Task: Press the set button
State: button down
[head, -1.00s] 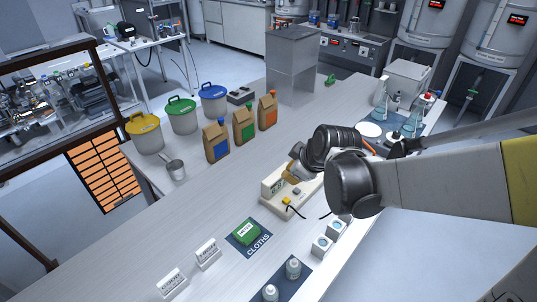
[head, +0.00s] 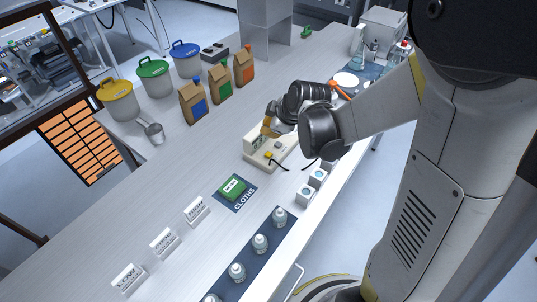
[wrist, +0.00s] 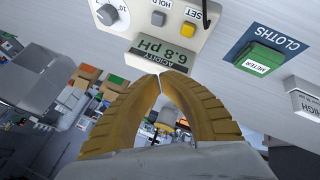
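The cream pH meter (head: 252,156) lies on the long bench. In the wrist view it (wrist: 140,38) appears upside down, with a display (wrist: 160,55) reading 6.8 pH. The yellow button (wrist: 188,30) is labelled SET and also shows in the head view (head: 268,154). A grey button (wrist: 158,18) beside it is labelled HOLD, and a round dial (wrist: 112,14) is further left. My gripper (wrist: 163,78) has its yellow fingertips together and empty, in line with the display edge in the wrist view. In the head view my gripper (head: 267,127) is by the display side of the meter, apart from the yellow button.
A blue CLOTHS mat (head: 243,203) with a green METER box (head: 232,187) lies in front of the meter. White cubes (head: 318,178) and a dark strip with bottles (head: 250,262) line the near edge. Paper bags (head: 193,102) stand behind. A black cable (head: 279,165) lies at the meter.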

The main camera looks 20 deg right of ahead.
aim_at(268, 151)
notch_tip(268, 151, down, 8)
jog(key=b, duration=0.6)
dwell(1.1)
jog(key=shift+f+b, duration=0.35)
jog(key=shift+b, duration=0.15)
jog(key=shift+f+b, duration=0.55)
dwell(0.5)
jog(key=shift+r, duration=0.1)
jog(key=shift+r+p, duration=0.8)
jog(key=shift+r, duration=0.15)
notch_tip(268, 151, up, 5)
jog(key=p, duration=0.4)
